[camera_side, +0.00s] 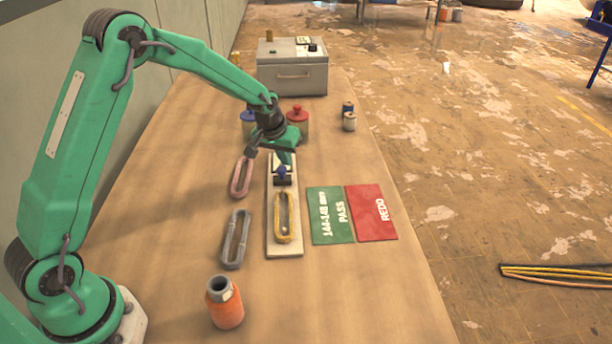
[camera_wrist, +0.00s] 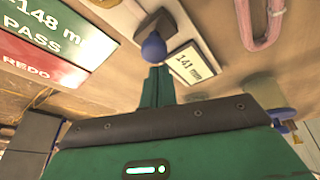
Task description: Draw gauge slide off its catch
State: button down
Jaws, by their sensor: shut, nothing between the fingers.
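The gauge (camera_side: 285,249) is a long pale board on the bench. Its dark slide block (camera_side: 283,181) carries a blue knob (camera_side: 282,171); the block (camera_wrist: 156,22) and knob (camera_wrist: 153,47) also show in the wrist view. A white readout plate (camera_wrist: 193,66) there reads 141 mm. A yellow link (camera_side: 292,218) lies on the gauge, in front of the slide. My gripper (camera_side: 286,158) is shut and empty, low at the knob's far side. In the wrist view its fingertips (camera_wrist: 158,70) are right by the knob; I cannot tell whether they touch it. The catch is not distinguishable.
A pink link (camera_side: 234,178) and a grey link (camera_side: 227,240) lie left of the gauge. A green PASS card (camera_side: 325,230) and red REDO card (camera_side: 376,226) lie right. An orange bottle (camera_side: 226,308) stands in front. Lidded jars and a grey box (camera_side: 292,77) stand behind.

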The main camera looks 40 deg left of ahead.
jog(key=shift+s, duration=0.1)
dwell(0.3)
jog(key=shift+s+d+f, duration=0.1)
jog(key=shift+s+d, duration=0.3)
jog(key=shift+s, duration=0.25)
jog(key=shift+w, duration=0.1)
jog(key=shift+w+a+r, duration=0.1)
jog(key=shift+w+a, duration=0.1)
jog(key=shift+w, duration=0.45)
jog(key=shift+w+a+r, duration=0.15)
jog(key=shift+w+a, duration=0.1)
jog(key=shift+w, duration=0.35)
jog(key=shift+w+a+r, duration=0.1)
jog(key=shift+w+a, duration=0.1)
jog(key=shift+w, duration=0.45)
jog(key=v, duration=1)
jog(key=shift+d, duration=0.4)
jog(key=shift+r, duration=0.15)
